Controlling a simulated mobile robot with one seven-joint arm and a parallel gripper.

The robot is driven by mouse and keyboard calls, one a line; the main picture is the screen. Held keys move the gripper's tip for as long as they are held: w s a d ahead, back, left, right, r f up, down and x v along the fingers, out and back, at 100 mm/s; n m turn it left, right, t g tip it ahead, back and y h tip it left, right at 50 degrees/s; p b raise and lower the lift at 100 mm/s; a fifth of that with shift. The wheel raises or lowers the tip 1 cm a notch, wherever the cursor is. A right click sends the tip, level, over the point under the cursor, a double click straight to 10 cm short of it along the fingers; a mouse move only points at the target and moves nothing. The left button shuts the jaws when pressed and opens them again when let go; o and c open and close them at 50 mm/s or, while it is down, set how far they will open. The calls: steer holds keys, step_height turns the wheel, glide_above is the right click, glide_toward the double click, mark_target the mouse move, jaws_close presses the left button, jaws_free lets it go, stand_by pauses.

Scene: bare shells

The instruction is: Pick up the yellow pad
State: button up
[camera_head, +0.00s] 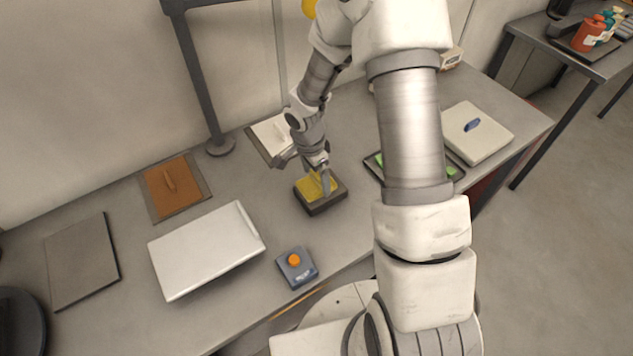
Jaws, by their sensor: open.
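The yellow pad (309,188) lies on top of a dark block-like base (326,204) near the middle of the grey table. My gripper (323,178) is directly over the pad, pointing down, with its fingers open. The fingers hide part of the pad. I cannot tell whether the fingertips touch it.
On the grey table (226,179), a white slab (205,250) and a box with an orange button (297,267) lie nearby. A green-topped tray (452,171) is partly behind my arm.

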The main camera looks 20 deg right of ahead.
steer(key=shift+f, duration=0.65)
steer(key=shift+c, duration=0.2)
steer(key=c, duration=1)
steer(key=shift+r, duration=0.1)
steer(key=shift+c, duration=0.2)
steer(key=shift+w+r, duration=0.1)
steer(key=shift+r, duration=0.35)
steer(key=r, duration=0.3)
steer(key=shift+s+d+r+b, duration=0.25)
steer(key=shift+s+d+b, duration=0.05)
steer(key=shift+d+b, duration=0.1)
steer(key=s+d+r, duration=0.6)
steer(key=s+d, duration=0.1)
steer(key=s, duration=0.1)
steer(key=shift+r+b, duration=0.2)
steer(key=shift+b, duration=0.15)
steer(key=shift+d, duration=0.1)
